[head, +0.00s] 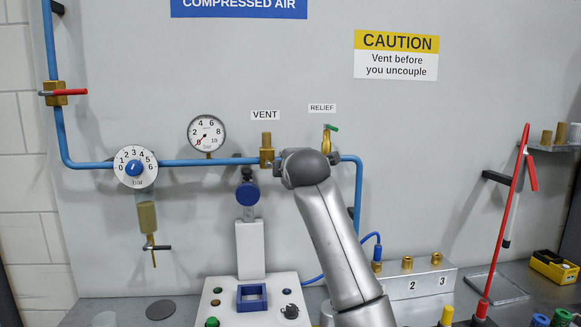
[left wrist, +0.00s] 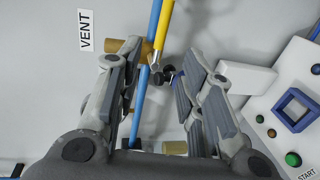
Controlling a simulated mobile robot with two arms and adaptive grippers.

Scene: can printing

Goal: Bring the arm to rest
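My left arm (head: 335,240) rises from the bottom of the head view to just in front of the pipe, and its gripper is hidden behind its end there. In the left wrist view my left gripper (left wrist: 162,58) is open, with a wide gap between its fingers. A brass vent valve (left wrist: 146,50) with a yellow lever (left wrist: 165,22) and the blue pipe (left wrist: 139,96) show beyond the gap. Nothing is clearly held, and I cannot tell whether a finger touches the valve. The lever lies roughly along the pipe. My right gripper is in neither view.
The pressure gauge (head: 206,133) and regulator dial (head: 135,167) sit left of the vent, the relief valve (head: 326,140) to its right. A white control box (head: 225,305) with a blue square frame (head: 251,297) and a numbered fitting block (head: 425,290) stand below.

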